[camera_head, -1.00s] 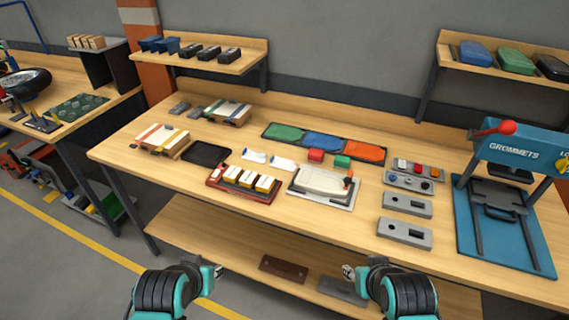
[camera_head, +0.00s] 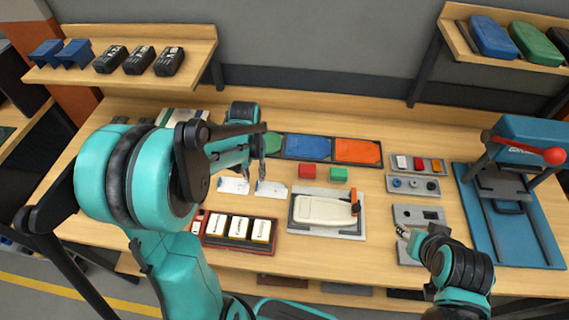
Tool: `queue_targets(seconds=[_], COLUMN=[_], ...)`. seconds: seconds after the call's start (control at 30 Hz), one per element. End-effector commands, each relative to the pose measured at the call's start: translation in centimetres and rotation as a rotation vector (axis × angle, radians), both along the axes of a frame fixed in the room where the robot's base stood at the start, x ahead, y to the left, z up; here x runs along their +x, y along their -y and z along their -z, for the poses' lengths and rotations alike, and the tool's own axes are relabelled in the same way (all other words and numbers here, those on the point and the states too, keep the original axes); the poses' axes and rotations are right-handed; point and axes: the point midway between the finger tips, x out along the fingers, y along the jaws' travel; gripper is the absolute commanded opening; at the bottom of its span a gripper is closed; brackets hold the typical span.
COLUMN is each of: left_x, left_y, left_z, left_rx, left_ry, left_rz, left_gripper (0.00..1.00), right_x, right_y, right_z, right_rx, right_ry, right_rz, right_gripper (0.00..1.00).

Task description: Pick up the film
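Two small white sheets that look like film lie side by side on the workbench: a left white sheet (camera_head: 233,185) and a right white sheet (camera_head: 271,190). I cannot tell for certain which one is the film. My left gripper (camera_head: 253,170) points down just behind and above these sheets, its fingers apart with nothing visible between them. My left arm covers the bench to the left. My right gripper (camera_head: 403,231) is low at the right, over the front grey plate; its fingers are too small to read.
A red tray (camera_head: 212,241) with white-and-yellow blocks and a grey fixture (camera_head: 298,222) lie in front. The colored-panel tray (camera_head: 382,152) is behind. A blue press (camera_head: 480,215) stands at right.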

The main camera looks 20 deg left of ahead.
Motion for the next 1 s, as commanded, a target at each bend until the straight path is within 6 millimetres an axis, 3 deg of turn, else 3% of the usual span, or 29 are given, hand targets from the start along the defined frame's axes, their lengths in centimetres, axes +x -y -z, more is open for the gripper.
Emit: queue_targets(seconds=[0.6,0.9,0.93,1.0], left_x=[0.6,0.5,0.5,0.5], left_y=[-0.8,-0.7,-0.7,-0.7], left_z=[7.6,8.1,8.1,8.1], left_rx=[-0.003,-0.003,-0.003,-0.003], left_ry=[-0.011,-0.011,-0.011,-0.011], left_rz=[-0.004,-0.004,-0.004,-0.004], left_gripper=[0.28,0.28,0.26,0.07], right_x=[0.0,0.0,0.0,0.0], right_y=[0.0,0.0,0.0,0.0], right_z=[2.2,2.2,2.2,2.2], right_rx=[0.000,0.000,0.000,0.000], right_ry=[0.000,0.000,0.000,0.000], right_rz=[0.000,0.000,0.000,0.000], right_gripper=[0.40,0.40,0.40,0.40])
